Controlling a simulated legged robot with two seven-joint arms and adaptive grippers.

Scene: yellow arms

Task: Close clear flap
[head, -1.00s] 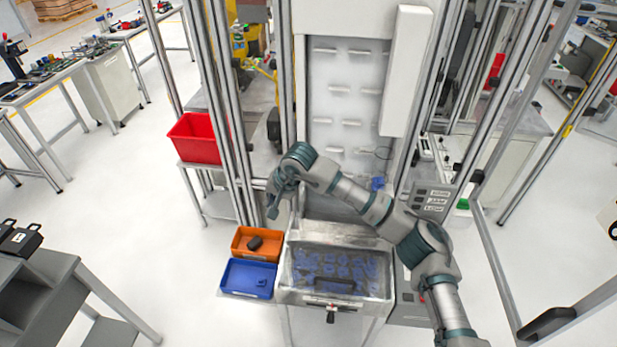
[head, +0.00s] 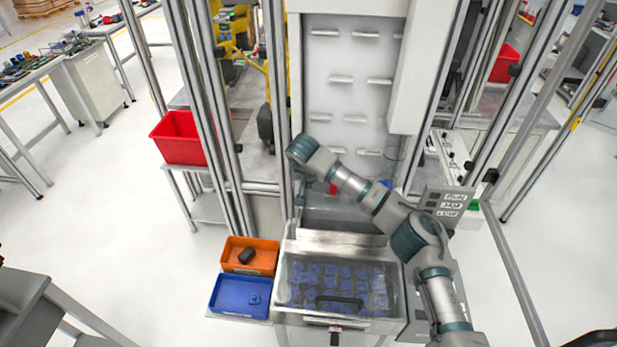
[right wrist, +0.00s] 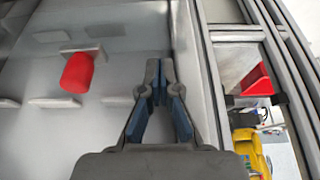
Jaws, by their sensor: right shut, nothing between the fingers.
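The clear flap (head: 300,297) lies flat over a grey metal bin in the head view, with many small blue parts showing through it. A dark handle (head: 340,303) sits near its front edge. My right gripper (right wrist: 159,75) is shut and empty in the right wrist view, its fingertips together in front of a pale panel. In the head view my right arm reaches over behind the bin, and its wrist mostly hides the gripper. The gripper is beyond the flap and apart from it. My left gripper is not in view.
A red piece (right wrist: 76,72) sits at a small ledge on the pale panel. Metal frame posts (head: 205,120) stand left of my right arm. An orange tray (head: 262,251) and a blue tray (head: 228,294) sit left of the bin. A control box (head: 447,203) stands to the right.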

